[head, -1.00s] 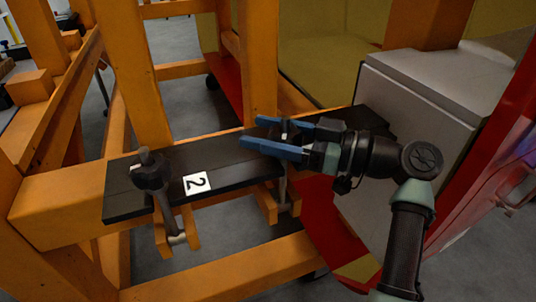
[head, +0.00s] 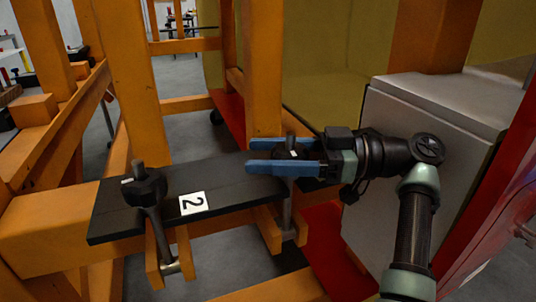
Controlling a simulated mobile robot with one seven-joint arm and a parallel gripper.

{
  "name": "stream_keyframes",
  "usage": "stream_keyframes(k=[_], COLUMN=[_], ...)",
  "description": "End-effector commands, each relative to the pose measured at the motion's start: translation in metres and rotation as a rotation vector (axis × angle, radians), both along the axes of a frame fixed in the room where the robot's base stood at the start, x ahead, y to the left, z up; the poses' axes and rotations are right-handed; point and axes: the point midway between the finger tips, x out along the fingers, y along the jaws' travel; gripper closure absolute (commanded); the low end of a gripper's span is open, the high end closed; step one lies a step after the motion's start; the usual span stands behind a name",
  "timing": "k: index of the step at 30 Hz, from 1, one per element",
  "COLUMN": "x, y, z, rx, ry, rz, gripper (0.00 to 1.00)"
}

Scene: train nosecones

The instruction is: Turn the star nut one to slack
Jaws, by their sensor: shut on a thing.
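A black plate (head: 228,186) lies across an orange beam, with a swing bolt and dark star nut at each end. The left star nut (head: 144,186) stands free. The right star nut (head: 291,153) is between the two blue fingers of my gripper (head: 281,155), which is shut on it. The fingers reach in level from the right and partly hide this nut. The bolt shaft (head: 286,205) below it stands upright.
A grey box (head: 425,150) stands close by my arm on the right, with a red panel (head: 500,205) beyond.

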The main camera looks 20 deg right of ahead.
Motion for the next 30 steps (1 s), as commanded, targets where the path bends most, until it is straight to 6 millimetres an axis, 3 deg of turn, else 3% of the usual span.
stream_keyframes(k=[3,4,9,30], x=[0.0003,0.0003,0.0002,0.0005], y=[0.0005,0.0005,0.0003,-0.0004], z=[0.0006,0.0006,0.0004,0.0004], rx=[0.001,0.001,0.001,0.000], ry=[-0.001,-0.001,-0.001,0.001], rz=[0.000,0.000,-0.001,-0.020], gripper=[0.92,0.35,0.06,0.06])
